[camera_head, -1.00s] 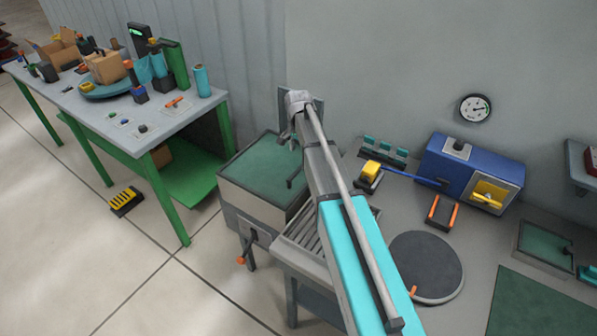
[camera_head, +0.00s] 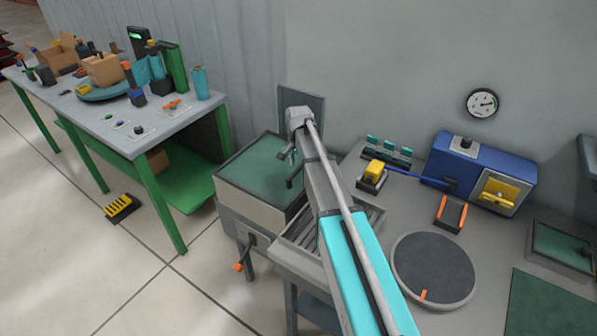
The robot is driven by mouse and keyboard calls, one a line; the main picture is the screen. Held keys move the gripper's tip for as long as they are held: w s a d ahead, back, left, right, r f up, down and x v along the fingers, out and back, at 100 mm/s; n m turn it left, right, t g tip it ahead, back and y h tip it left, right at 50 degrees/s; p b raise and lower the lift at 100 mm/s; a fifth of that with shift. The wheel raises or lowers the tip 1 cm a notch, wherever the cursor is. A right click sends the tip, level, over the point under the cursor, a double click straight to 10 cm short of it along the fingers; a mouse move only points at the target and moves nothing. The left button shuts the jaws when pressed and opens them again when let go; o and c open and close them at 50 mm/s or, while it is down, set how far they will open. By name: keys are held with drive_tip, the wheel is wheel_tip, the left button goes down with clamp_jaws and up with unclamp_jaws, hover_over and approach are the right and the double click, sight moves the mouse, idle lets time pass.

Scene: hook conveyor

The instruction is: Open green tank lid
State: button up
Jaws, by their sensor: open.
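The tank (camera_head: 247,207) is a grey box on legs left of centre. Its green lid (camera_head: 250,165) lies flat and closed on top. A dark bent piece, seemingly the lid's handle (camera_head: 295,177), stands at the lid's right edge, beside my arm. My gripper (camera_head: 286,153) is small in the view, open, and appears over the far right part of the lid. My arm hides part of it and the tank's right side. I cannot tell whether it touches the lid or handle.
A workbench on the right holds a blue machine (camera_head: 455,160), a round dark disc (camera_head: 433,270) and a yellow-topped block (camera_head: 374,172). A slatted tray (camera_head: 305,232) adjoins the tank. A green-legged table (camera_head: 150,125) stands left. A yellow-black object (camera_head: 122,207) lies on the floor.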

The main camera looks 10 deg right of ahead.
drive_tip(key=shift+f+b, duration=0.5)
drive_tip(key=shift+f, duration=0.25)
clamp_jaws()
